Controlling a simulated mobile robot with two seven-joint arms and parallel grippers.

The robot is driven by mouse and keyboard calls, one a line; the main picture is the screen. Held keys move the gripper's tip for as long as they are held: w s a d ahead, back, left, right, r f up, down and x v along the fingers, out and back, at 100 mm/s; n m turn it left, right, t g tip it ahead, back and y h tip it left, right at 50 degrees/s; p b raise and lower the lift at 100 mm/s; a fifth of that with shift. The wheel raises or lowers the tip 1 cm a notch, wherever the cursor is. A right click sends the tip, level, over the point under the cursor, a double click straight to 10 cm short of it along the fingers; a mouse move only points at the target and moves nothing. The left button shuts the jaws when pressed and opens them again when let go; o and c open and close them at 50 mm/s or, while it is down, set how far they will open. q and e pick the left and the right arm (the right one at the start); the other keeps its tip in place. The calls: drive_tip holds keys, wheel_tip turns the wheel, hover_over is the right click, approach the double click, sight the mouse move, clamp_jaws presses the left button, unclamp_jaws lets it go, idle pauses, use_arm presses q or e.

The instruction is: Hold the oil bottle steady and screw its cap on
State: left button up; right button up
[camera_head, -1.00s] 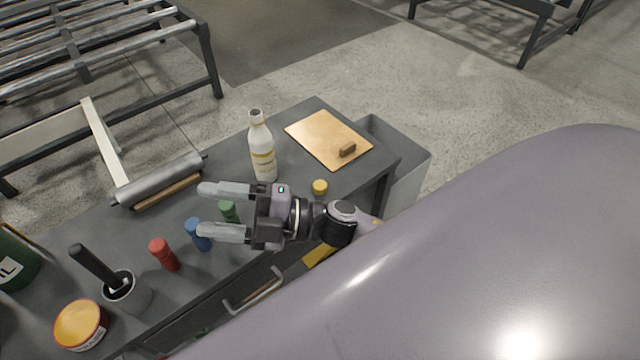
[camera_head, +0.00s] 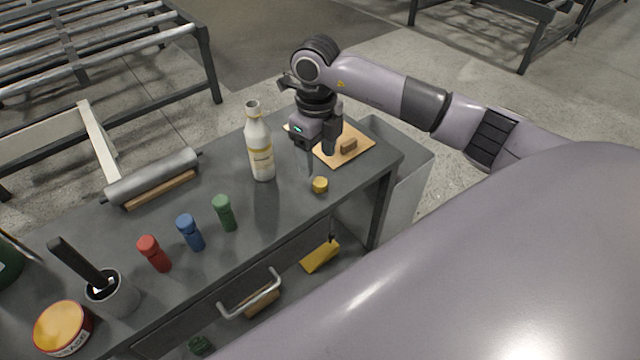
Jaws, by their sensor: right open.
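The oil bottle (camera_head: 260,150), white with a yellow band and an open uncapped neck, stands upright on the dark workbench (camera_head: 150,215). The yellow cap (camera_head: 320,184) lies on the bench to the right of the bottle, near the front edge. My right gripper (camera_head: 319,168) points down just behind and above the cap, with its fingers apart and nothing seen between them. It is to the right of the bottle, not touching it. The exact height of the fingertips above the bench is hard to tell. My left gripper is not in view.
A tan board (camera_head: 350,160) with a small brown block (camera_head: 348,145) lies behind my right gripper. A grey roller (camera_head: 150,177) lies at the back left. A grey bin (camera_head: 405,195) stands at right.

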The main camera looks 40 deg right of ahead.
sight(319, 181)
drive_tip(key=shift+f, duration=0.1)
drive_tip(key=shift+f, duration=0.9)
drive_tip(key=shift+f, duration=0.1)
drive_tip(key=f, duration=0.5)
drive_tip(key=shift+d, duration=0.3)
drive_tip(key=c, duration=1.1)
